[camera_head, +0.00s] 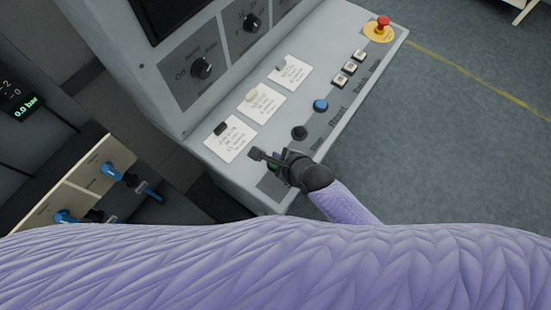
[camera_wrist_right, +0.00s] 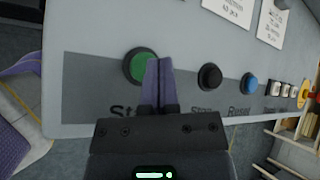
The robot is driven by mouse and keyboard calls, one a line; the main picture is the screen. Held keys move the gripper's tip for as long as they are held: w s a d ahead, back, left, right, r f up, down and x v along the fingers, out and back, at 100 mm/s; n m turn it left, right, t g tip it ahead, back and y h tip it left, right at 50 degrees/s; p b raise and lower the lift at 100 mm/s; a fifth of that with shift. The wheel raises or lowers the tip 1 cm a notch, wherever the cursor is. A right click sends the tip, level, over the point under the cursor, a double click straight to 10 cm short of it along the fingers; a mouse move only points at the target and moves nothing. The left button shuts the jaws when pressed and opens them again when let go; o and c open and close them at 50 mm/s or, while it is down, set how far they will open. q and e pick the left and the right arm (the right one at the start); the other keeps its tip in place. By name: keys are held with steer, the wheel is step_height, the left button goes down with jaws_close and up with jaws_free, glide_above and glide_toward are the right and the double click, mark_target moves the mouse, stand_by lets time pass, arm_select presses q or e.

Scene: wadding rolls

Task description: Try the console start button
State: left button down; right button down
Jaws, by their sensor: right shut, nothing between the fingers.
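The green start button (camera_wrist_right: 140,65) sits on the console's grey strip, above a label beginning "St", in the right wrist view. My right gripper (camera_wrist_right: 158,64) is shut and empty. Its purple fingertips overlap the button's right side in that view; I cannot tell whether they touch it. In the head view my right gripper (camera_head: 272,160) is over the near-left end of the button row and hides most of the start button. The black stop button (camera_wrist_right: 209,77) and the blue reset button (camera_wrist_right: 249,83) are to its right. My left gripper is not in view.
Paper notes (camera_head: 230,138) lie on the console top (camera_head: 221,160). Beyond the reset button are several white buttons (camera_head: 349,68) and a red emergency stop (camera_head: 382,25) on a yellow disc. A panel with blue valves (camera_head: 112,171) stands at left. Open floor lies right.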

steer(key=shift+f, duration=0.15)
stand_by(0.5)
steer(key=shift+f+b, duration=0.3)
steer(key=shift+f+b, duration=0.35)
steer(key=shift+f, duration=0.1)
stand_by(0.5)
steer(key=shift+r+p, duration=0.9)
steer(key=shift+p, duration=0.05)
step_height(320, 180, up, 5)
steer(key=p, duration=0.5)
steer(key=shift+r, duration=0.1)
